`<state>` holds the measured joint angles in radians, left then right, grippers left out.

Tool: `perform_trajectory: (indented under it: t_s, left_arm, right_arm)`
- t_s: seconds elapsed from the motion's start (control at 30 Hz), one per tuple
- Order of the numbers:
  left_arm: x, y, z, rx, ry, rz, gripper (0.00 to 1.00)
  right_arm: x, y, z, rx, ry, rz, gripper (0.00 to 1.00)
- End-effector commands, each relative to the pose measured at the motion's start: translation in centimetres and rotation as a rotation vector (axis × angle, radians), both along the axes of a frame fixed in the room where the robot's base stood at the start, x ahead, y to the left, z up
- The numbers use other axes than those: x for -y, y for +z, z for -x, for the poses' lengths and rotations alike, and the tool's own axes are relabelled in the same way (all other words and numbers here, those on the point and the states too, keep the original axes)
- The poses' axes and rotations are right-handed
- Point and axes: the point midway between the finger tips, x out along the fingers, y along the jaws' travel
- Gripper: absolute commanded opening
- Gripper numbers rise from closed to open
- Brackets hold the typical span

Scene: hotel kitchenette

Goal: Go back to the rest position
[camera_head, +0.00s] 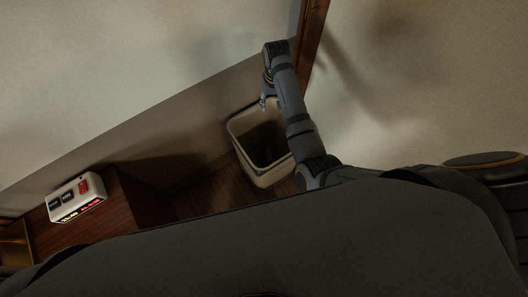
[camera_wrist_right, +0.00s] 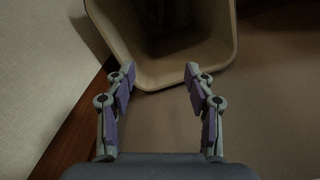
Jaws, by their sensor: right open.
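My right gripper (camera_head: 267,103) is above the far rim of a beige waste bin in the head view. In the right wrist view my right gripper (camera_wrist_right: 160,82) shows two spread fingers with purple pads and nothing between them. The bin's rim (camera_wrist_right: 160,84) lies just beyond the fingertips there. My left gripper is not in either view.
The open bin (camera_head: 263,178) stands on a dark wood floor against the wall (camera_head: 150,110). Its inside is dark and I cannot see any contents. A white clock with red digits (camera_head: 77,197) stands on a wooden cabinet (camera_head: 120,205) at the left.

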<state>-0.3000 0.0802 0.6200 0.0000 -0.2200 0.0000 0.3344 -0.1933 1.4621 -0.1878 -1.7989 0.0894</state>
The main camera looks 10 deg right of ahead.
Motion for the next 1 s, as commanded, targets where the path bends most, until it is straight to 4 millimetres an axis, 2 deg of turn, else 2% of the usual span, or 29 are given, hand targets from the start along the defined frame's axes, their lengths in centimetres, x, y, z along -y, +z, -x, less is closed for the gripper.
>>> perform_trajectory:
  t_s: [0.67, 0.77, 0.83, 0.9, 1.0]
  left_arm:
    - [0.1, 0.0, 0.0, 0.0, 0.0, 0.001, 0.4]
    - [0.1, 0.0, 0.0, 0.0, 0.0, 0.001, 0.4]
    - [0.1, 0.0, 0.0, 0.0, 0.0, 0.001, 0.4]
    - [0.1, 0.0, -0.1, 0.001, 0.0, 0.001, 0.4]
    - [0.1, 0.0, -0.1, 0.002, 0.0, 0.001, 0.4]
  right_arm:
    - [0.3, -0.2, 0.3, 0.004, -0.003, 0.001, 0.54]
    - [2.2, -1.3, 2.3, 0.03, -0.016, 0.01, 0.54]
    - [4.3, -2.0, 4.9, 0.066, -0.023, 0.026, 0.54]
    - [6.1, -2.1, 7.5, 0.107, -0.019, 0.043, 0.54]
    - [7.7, -1.5, 10.5, 0.157, 0.0, 0.063, 0.54]
